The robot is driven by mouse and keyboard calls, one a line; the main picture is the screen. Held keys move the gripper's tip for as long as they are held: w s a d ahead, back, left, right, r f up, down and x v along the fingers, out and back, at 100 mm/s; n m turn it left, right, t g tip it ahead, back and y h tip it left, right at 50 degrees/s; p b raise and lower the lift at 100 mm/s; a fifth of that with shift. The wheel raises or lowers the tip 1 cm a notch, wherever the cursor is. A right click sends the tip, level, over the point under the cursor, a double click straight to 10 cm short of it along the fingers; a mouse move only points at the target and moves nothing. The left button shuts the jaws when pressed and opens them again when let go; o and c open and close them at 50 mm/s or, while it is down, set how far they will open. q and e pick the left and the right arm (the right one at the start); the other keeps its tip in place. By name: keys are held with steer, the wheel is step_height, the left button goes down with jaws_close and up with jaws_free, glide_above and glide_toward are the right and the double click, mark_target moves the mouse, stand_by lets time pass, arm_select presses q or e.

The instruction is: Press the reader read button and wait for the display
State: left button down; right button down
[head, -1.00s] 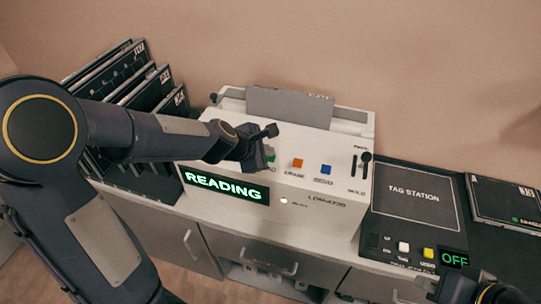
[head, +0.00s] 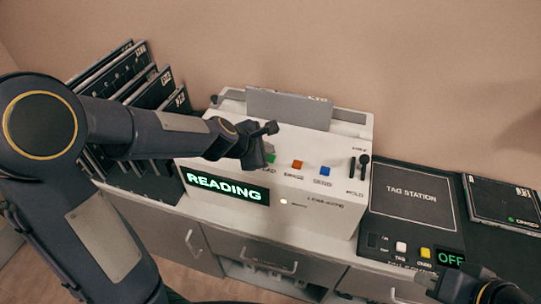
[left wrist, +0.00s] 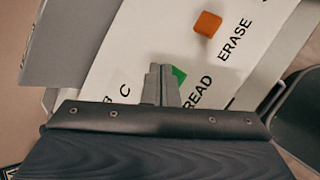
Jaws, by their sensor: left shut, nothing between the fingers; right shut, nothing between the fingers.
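The white reader (head: 320,200) stands on the counter, with its front display (head: 226,188) lit green with "READING". A green read button (head: 271,158) is on its top panel, partly hidden by my left gripper (head: 270,150). In the left wrist view the green button (left wrist: 178,76) shows beside my shut left fingers (left wrist: 161,84), near the word "READ". I cannot tell whether the fingers touch it. A grey plate stands upright in the slot at the back of the reader (head: 290,106). My right gripper (head: 480,290) is only partly seen at the bottom right, shut and apart from the reader.
An orange erase button (head: 298,164), a blue button (head: 325,170) and dark sliders (head: 364,160) sit right of the green button. A black tag station (head: 415,192) with an "OFF" display (head: 451,258) is to the right. A rack of dark cases (head: 150,90) stands at the left.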

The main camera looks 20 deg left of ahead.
arm_select(q)
steer(key=shift+r, duration=0.15)
step_height(320, 180, up, 5)
steer(key=p, duration=0.5)
stand_by(0.5)
steer(key=s+a+r+m+h, duration=0.1)
steer(key=s+r+m, duration=0.4)
steer(key=s+m, duration=0.1)
steer(key=s+a+m+g+y, duration=0.1)
steer(key=s+a+m, duration=0.3)
steer(key=s+m, duration=1)
steer(key=s+g, duration=0.1)
steer(key=s, duration=0.6)
steer(key=shift+f+g, duration=0.25)
steer(key=shift+g, duration=0.05)
steer(key=shift+a, duration=0.1)
